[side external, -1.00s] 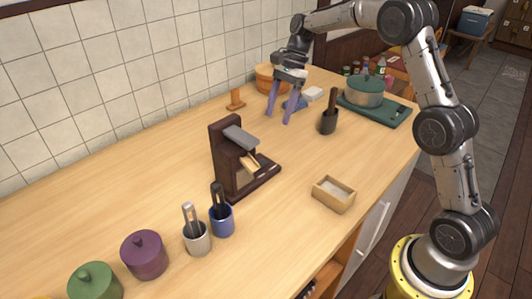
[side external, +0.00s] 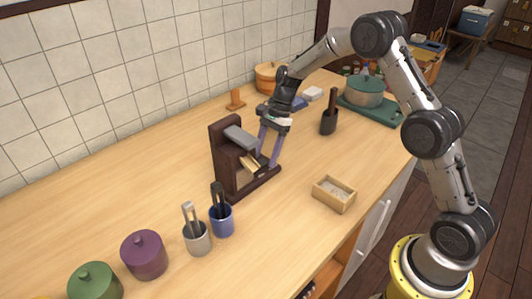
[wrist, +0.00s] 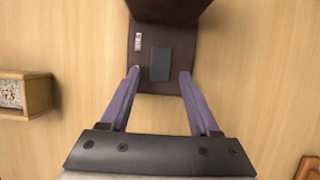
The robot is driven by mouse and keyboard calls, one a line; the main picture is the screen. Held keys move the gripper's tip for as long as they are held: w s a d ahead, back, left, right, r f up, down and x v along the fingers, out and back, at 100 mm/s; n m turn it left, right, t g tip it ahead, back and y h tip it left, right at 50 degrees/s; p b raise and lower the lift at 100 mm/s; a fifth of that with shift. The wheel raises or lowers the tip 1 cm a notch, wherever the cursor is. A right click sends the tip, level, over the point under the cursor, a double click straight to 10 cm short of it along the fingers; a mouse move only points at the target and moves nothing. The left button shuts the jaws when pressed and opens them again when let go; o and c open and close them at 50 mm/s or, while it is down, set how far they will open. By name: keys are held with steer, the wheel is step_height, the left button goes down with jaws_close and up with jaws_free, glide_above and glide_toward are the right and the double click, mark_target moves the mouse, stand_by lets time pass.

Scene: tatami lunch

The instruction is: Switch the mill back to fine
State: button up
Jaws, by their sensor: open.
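The mill (side external: 222,165) is a dark brown upright stand on a flat base, with a grey top piece (side external: 240,138) and a tan wooden part (side external: 249,162) jutting from its front. My gripper (side external: 267,162) is open and empty, pointing down at the front of the mill. In the wrist view the mill's dark base (wrist: 176,84) lies ahead of my open gripper (wrist: 159,73), with its near edge between the fingertips in the picture. A grey pad (wrist: 160,64) and a small pale marked piece (wrist: 138,41) show on the base. I cannot read the mill's setting.
An open wooden box (side external: 334,195) sits to the right of the mill. A blue cup (side external: 221,220) and a pale cup (side external: 197,238) with utensils stand in front. The counter between is clear.

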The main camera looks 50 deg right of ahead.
jaws_close()
stand_by(0.3)
steer(key=shift+a+r+h, duration=0.2)
steer(key=shift+a+h, duration=0.1)
steer(key=shift+h, duration=0.8)
jaws_free()
steer(key=shift+r, duration=0.1)
